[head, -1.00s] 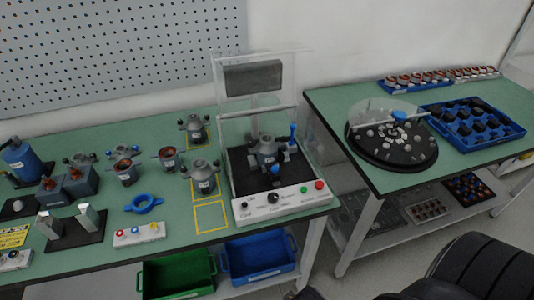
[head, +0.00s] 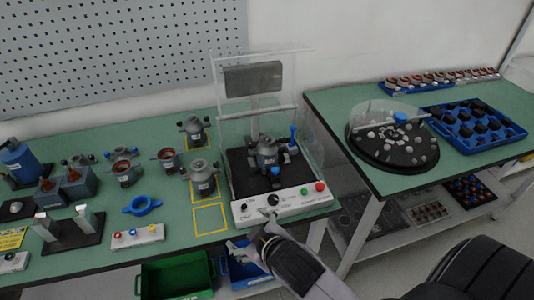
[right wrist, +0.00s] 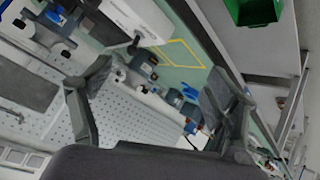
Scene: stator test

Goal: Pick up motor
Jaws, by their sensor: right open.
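Grey motors stand on the green bench at left: one (head: 202,182) in a yellow outlined square, one (head: 195,132) behind it. Another motor (head: 267,155) sits in the test station (head: 290,200) with the clear raised guard. Two motors with open copper-coloured tops (head: 124,174) and (head: 168,158) stand further left. My right gripper (head: 252,231) is open and empty at the bench's front edge, below the station's control panel and apart from the motors. Its spread fingers show in the right wrist view (right wrist: 160,92). My left gripper is out of view.
An empty yellow square (head: 209,219) lies in front of the nearer grey motor. Green (head: 175,277) and blue bins sit below the bench. A second table (head: 365,178) stands at right.

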